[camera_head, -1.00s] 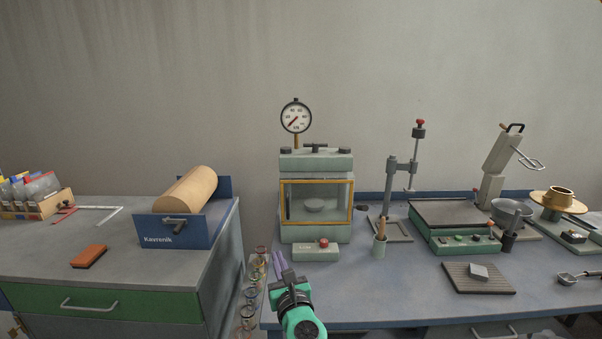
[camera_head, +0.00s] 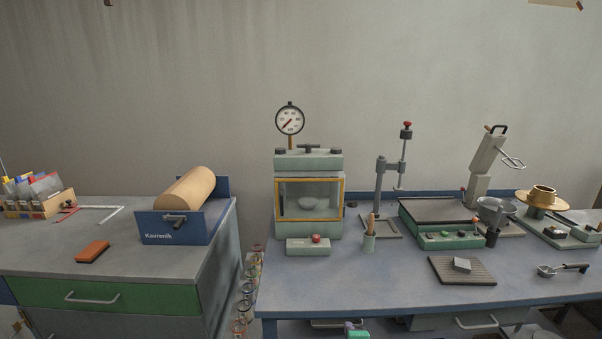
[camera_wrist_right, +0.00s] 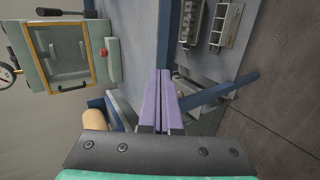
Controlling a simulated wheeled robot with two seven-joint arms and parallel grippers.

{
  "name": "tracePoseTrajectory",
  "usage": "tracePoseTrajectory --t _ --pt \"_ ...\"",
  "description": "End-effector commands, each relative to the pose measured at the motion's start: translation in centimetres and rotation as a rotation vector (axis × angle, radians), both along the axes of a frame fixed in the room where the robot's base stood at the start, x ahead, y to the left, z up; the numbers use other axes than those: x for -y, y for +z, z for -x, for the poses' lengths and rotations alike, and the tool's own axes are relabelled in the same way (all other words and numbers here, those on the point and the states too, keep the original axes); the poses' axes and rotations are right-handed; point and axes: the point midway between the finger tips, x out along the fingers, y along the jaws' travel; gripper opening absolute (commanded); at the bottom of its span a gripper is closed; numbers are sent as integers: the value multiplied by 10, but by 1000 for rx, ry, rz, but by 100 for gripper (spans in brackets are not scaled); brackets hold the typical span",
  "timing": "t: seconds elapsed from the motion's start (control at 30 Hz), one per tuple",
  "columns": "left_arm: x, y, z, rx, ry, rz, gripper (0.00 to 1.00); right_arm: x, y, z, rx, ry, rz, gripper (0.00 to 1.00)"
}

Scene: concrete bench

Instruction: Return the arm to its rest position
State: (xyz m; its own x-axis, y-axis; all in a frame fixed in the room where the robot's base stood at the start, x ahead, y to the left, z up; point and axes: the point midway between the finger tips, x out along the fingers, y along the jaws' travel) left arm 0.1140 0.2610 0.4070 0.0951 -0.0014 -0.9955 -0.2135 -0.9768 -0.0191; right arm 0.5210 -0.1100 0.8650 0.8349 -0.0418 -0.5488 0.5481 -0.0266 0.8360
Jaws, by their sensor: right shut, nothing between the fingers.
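My right gripper (camera_wrist_right: 158,102) shows in the wrist view with its two purple fingers shut together and nothing between them. It points past the bench's front edge, with the bench legs and floor beyond it. My left gripper is not in view.
The blue bench (camera_head: 330,285) holds a chamber with a yellow-framed window (camera_head: 309,198), a green-based device (camera_head: 450,238), a ribbed mat (camera_head: 462,276) and a scoop (camera_head: 560,269). A grey cabinet (camera_head: 110,280) stands left, bearing a tan roll (camera_head: 186,190). The bench's front strip is clear.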

Motion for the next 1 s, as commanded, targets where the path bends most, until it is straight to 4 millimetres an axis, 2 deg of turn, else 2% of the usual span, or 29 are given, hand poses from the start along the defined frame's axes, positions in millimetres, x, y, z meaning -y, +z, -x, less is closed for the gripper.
tracePoseTrajectory --t 0.1,0.3,0.5,0.67,0.8,1.0 --pt "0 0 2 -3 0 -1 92 35 -32 42 -152 -225 -261 0" --pt "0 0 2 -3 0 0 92 77 -65 111 -345 -575 -578 0" --pt "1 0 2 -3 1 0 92 105 -79 174 -477 -874 -779 0" --pt "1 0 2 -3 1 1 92 121 -81 221 -557 -1096 -892 0" --pt "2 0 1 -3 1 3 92 118 -122 210 -569 -1096 -878 0" --pt "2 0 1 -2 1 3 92 117 -183 207 -592 -1104 -860 0"
